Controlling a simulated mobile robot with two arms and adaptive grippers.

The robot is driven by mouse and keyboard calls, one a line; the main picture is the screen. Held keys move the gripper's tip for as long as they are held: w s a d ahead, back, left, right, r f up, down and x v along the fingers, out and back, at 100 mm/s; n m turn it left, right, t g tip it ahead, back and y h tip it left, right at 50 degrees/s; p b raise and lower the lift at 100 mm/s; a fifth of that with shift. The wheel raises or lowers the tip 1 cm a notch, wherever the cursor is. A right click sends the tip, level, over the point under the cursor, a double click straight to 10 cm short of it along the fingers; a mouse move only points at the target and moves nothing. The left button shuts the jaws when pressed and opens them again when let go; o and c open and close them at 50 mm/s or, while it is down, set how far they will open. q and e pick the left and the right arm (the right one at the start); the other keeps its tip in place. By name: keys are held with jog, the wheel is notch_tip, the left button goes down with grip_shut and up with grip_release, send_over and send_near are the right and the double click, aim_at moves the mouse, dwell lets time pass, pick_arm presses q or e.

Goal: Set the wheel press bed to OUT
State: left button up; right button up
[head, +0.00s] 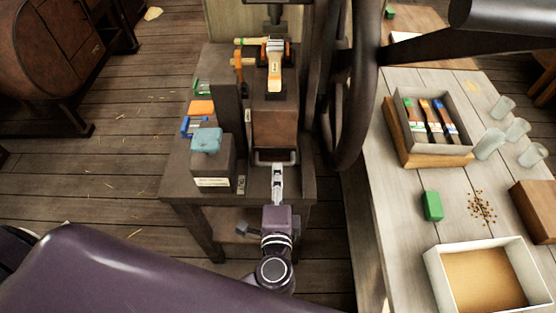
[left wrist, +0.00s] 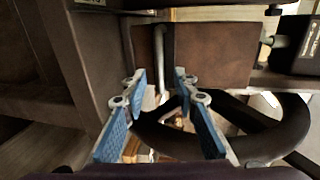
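The wheel press stands at the centre of the head view, with its large dark handwheel (head: 347,110) on the right side. Its bed (head: 275,128) is a brown box with a light metal bar handle (head: 276,162) on its near face. My left gripper (head: 277,168) is at this handle, in front of the bed. In the left wrist view the blue-padded fingers (left wrist: 158,88) stand apart, with the handle bar (left wrist: 163,55) lined up between them. Contact with the bar cannot be told. The orange-and-white item (head: 274,66) lies beyond the bed. My right gripper is not in view.
A grey box with a teal top (head: 207,140) stands left of the bed, near orange and blue items. On the right, a pale table (head: 395,200) holds a brush tray, glass jars, a green block (head: 432,206) and a white-rimmed box (head: 440,270). The wheel rim is close to the bed's right.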

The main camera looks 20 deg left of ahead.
pick_arm(q)
jog(key=p+x, duration=0.1)
jog(key=x, duration=0.5)
jog(key=shift+s, duration=0.1)
grip_shut()
